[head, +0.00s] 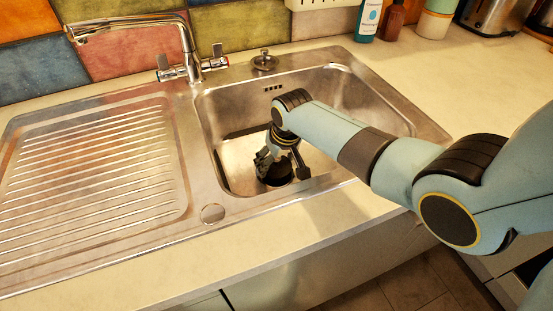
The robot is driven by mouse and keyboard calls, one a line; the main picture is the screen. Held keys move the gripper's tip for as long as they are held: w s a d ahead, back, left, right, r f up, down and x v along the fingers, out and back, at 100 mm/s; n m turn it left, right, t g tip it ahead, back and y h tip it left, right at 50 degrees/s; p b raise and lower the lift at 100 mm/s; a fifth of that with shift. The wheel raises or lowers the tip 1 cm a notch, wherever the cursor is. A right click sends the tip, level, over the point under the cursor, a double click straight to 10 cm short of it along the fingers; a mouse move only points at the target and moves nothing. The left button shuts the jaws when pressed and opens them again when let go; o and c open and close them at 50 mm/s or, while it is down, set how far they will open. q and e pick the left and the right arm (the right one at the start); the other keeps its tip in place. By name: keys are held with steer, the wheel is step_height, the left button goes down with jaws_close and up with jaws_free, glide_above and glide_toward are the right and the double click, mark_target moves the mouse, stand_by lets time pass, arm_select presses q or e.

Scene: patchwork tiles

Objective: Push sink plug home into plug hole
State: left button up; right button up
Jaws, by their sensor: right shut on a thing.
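My right gripper (281,164) points down into the sink bowl, low over its floor. It is shut on the dark sink plug (276,179), which shows as a black round shape at the bottom of the bowl between and below the fingers. The plug hole is hidden by the plug and gripper, so I cannot tell whether the plug is seated in it or just above it. The steel sink bowl (335,95) surrounds the gripper. My left gripper is not in view.
A mixer tap (190,50) stands behind the sink at the left. A metal knobbed strainer (264,60) sits on the back ledge. The ribbed drainer (90,165) on the left is empty. Bottles (368,20) and a toaster (493,14) stand at the back right.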

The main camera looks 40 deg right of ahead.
mark_target(283, 174)
steer(key=shift+f+b, duration=0.45)
steer(key=shift+f, duration=0.25)
steer(key=o, duration=1.2)
steer(key=v, duration=1.2)
